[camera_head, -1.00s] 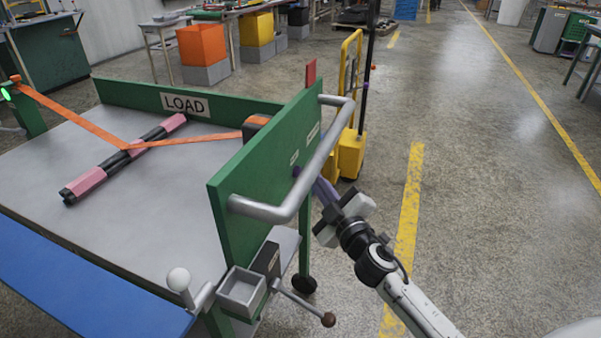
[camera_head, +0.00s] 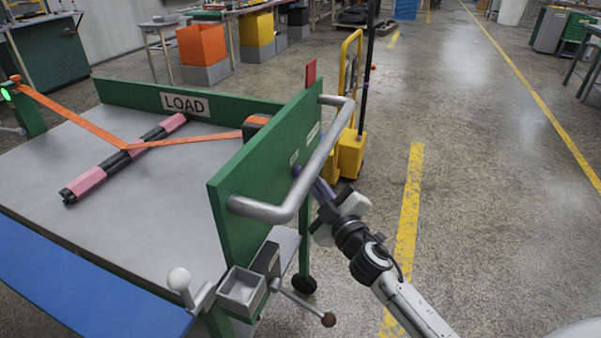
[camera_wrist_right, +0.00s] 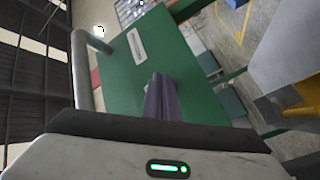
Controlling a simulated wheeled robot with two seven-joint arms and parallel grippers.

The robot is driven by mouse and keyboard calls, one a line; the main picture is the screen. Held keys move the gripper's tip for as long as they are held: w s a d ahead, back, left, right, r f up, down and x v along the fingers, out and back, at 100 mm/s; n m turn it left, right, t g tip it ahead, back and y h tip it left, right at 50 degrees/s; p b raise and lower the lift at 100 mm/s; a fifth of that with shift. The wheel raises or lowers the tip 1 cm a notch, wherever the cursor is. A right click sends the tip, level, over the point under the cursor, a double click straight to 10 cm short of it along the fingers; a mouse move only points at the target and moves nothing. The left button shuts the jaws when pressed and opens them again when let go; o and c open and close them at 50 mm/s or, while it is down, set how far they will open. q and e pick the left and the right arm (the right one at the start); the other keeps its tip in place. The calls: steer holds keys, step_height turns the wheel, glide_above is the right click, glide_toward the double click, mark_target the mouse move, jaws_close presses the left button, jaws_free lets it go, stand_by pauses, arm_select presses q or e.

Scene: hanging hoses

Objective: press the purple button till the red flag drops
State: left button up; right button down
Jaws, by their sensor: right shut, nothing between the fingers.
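The red flag (camera_head: 311,73) stands upright at the top edge of the cart's green end panel (camera_head: 235,205). A small purple spot, apparently the purple button (camera_head: 296,171), shows on the panel's outer face beside the metal handle bar. My right gripper (camera_head: 317,185) is shut and empty, its purple-grey fingers pointing at that spot from under the bar. The bar partly hides the fingertips, so I cannot tell whether they touch the button. In the right wrist view the shut fingers (camera_wrist_right: 161,98) reach toward the green panel and cover the button. My left gripper is not in view.
The handle bar (camera_head: 325,150) juts out around my fingers. A lever with a brown knob (camera_head: 328,319) and a grey box (camera_head: 241,291) are below. An orange strap (camera_head: 75,115) crosses a pink-and-black bar (camera_head: 88,183) on the cart. A yellow trolley (camera_head: 351,150) stands behind; floor at right is clear.

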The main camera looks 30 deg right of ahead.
steer(key=shift+w+a, duration=0.35)
steer(key=shift+w, duration=0.05)
stand_by(1.5)
steer(key=shift+s+d, duration=0.6)
steer(key=shift+s, duration=0.15)
steer(key=s+d, duration=0.3)
steer(key=shift+s+d, duration=0.15)
steer(key=shift+s, duration=0.25)
stand_by(0.5)
